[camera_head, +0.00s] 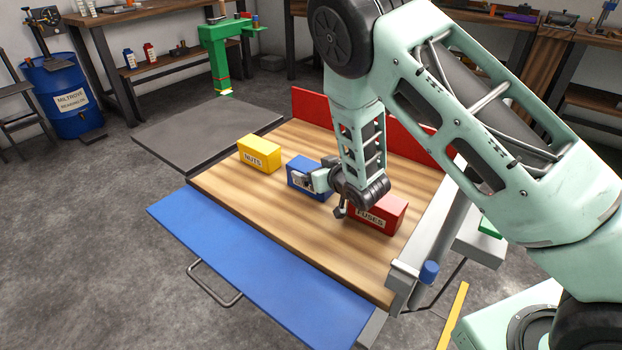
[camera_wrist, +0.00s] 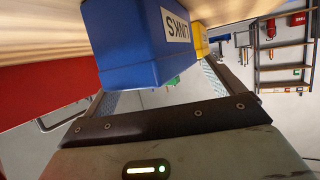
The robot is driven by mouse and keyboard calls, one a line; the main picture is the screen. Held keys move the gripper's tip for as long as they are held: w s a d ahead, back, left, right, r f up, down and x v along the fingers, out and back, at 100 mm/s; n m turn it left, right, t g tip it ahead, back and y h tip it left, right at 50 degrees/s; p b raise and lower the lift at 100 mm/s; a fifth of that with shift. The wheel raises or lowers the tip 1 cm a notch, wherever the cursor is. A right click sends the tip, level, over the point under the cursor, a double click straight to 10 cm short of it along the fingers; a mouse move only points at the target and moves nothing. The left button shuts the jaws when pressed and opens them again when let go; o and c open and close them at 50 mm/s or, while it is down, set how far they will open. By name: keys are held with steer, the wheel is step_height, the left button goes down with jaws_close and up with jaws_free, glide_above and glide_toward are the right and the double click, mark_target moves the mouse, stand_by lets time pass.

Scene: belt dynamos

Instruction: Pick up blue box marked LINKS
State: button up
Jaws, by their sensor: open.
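The blue box (camera_head: 299,164) sits on the wooden table top (camera_head: 255,205), between a yellow box and a red box. Its LINKS label is clear in the wrist view, where the blue box (camera_wrist: 120,45) fills the upper middle. My gripper (camera_wrist: 156,80) is open, with one finger on each side of the box in that view. I cannot tell whether either finger touches it. In the head view my gripper (camera_head: 309,180) is at the box's front right and hides part of its front and label.
The yellow NUTS box (camera_head: 260,153) stands to the left and the red FUSES box (camera_head: 385,209) to the right, close under my wrist. A red panel (camera_head: 312,105) borders the table's back, and a blue panel (camera_head: 250,265) its front. The front left of the wood is clear.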

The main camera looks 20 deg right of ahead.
steer(key=shift+w, duration=0.1)
steer(key=shift+c, duration=0.3)
steer(key=c, duration=1.6)
steer(key=shift+o, duration=0.2)
